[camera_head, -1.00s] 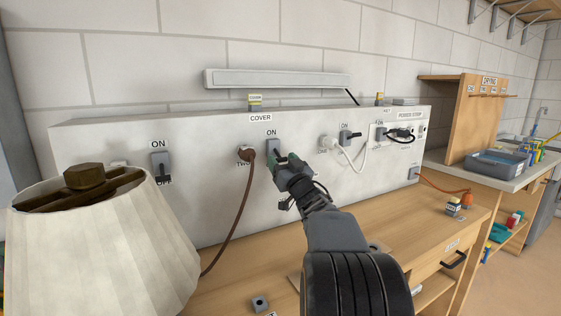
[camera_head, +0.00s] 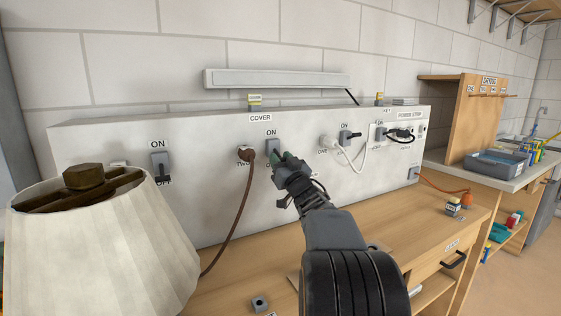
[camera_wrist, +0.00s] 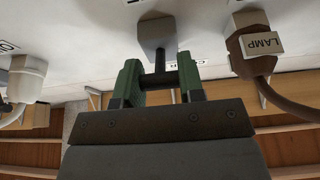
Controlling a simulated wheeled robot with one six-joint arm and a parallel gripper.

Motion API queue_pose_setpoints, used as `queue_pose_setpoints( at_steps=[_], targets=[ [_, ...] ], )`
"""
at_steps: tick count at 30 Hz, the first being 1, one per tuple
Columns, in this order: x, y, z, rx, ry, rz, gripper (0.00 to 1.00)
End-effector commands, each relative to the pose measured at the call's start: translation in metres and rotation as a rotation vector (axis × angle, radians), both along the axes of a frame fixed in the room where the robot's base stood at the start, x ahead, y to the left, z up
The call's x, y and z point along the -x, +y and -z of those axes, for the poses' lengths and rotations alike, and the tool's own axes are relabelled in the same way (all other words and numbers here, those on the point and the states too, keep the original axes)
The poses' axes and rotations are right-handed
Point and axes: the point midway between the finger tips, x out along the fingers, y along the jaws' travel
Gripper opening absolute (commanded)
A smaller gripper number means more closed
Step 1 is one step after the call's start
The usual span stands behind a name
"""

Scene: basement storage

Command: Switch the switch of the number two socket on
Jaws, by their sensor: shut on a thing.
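The number two socket (camera_head: 241,163) is on the white panel and has a brown plug (camera_head: 247,155) in it. The plug carries a LAMP tag in the wrist view (camera_wrist: 262,43). Just right of it is the grey switch (camera_head: 272,147), under an ON label. My gripper (camera_head: 284,160) is at the lower part of this switch and hides its lever and most of the lower label there. In the wrist view, the green fingers of my gripper (camera_wrist: 159,80) are closed around the dark lever (camera_wrist: 159,64) that sticks out of the grey switch housing (camera_wrist: 155,34).
Another switch (camera_head: 160,165) at the left has its lever down at OFF. Right of my gripper are a white plug (camera_head: 328,144), a further switch (camera_head: 349,136) and a power strip (camera_head: 400,133). A lampshade (camera_head: 105,235) fills the lower left. A wooden bench (camera_head: 420,220) lies below the panel.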

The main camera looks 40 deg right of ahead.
Motion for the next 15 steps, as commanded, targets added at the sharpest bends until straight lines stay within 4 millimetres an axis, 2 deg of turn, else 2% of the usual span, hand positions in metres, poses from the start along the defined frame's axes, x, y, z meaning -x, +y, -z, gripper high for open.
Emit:
queue_pose_setpoints(
  at_steps=[8, 15],
  targets=[
    [0.001, 0.0, -0.008, -0.002, 0.04, -0.006, 0.12],
    [0.003, 0.0, -0.021, -0.02, 0.168, -0.006, 0.12]
  ],
)
